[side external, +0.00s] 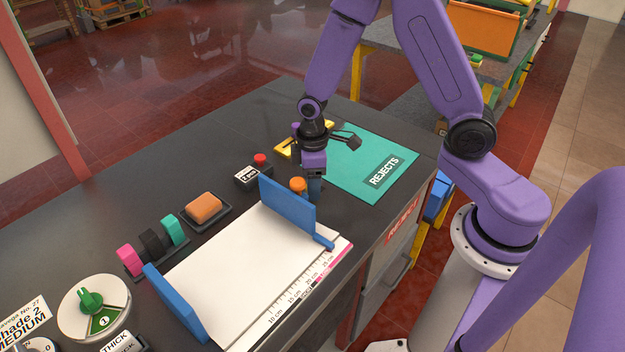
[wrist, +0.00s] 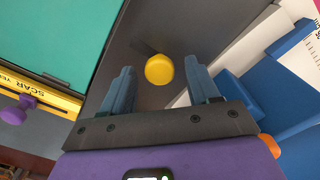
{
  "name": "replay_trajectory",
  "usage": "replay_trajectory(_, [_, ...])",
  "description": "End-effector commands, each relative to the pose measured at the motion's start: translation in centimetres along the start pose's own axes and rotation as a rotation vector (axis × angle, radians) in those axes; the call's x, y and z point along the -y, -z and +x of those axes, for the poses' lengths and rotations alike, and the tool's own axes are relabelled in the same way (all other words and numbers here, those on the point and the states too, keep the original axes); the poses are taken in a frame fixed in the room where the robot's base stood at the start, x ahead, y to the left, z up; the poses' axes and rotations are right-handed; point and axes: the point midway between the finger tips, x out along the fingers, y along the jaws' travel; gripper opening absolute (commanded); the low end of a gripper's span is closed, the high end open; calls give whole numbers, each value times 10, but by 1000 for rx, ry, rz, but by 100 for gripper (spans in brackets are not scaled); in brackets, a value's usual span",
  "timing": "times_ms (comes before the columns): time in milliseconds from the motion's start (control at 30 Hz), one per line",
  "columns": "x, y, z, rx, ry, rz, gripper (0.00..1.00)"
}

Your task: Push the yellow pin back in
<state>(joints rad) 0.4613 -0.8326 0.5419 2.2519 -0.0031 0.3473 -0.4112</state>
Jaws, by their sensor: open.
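The yellow pin (wrist: 159,69) shows in the wrist view as a round yellow head against the dark bench top. I cannot make it out in the side view. My gripper (wrist: 161,80) is open, with one finger on either side of the yellow head in the picture. I cannot tell how far the tips are above it, and nothing is seen held. In the side view my gripper (side external: 315,186) points down beside the blue end plate (side external: 287,207), which has an orange knob (side external: 298,184) at its back. The orange knob also shows at the edge of the wrist view (wrist: 270,146).
A white board (side external: 240,270) with a ruler edge lies between the blue plates. A teal REJECTS mat (side external: 360,150) lies behind my gripper, with a yellow bar (side external: 284,151) at its left. A black box with a red button (side external: 260,159) stands left of my gripper.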

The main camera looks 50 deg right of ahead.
Motion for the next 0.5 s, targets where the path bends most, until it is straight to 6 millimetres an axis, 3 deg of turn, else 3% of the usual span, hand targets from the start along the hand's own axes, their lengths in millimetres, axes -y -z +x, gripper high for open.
replay_trajectory(300, [0,0,2,-1,0,0,57])
replay_trajectory(467, [0,0,1,-1,0,0,5])
replay_trajectory(500, [0,0,1,-1,0,0,0])
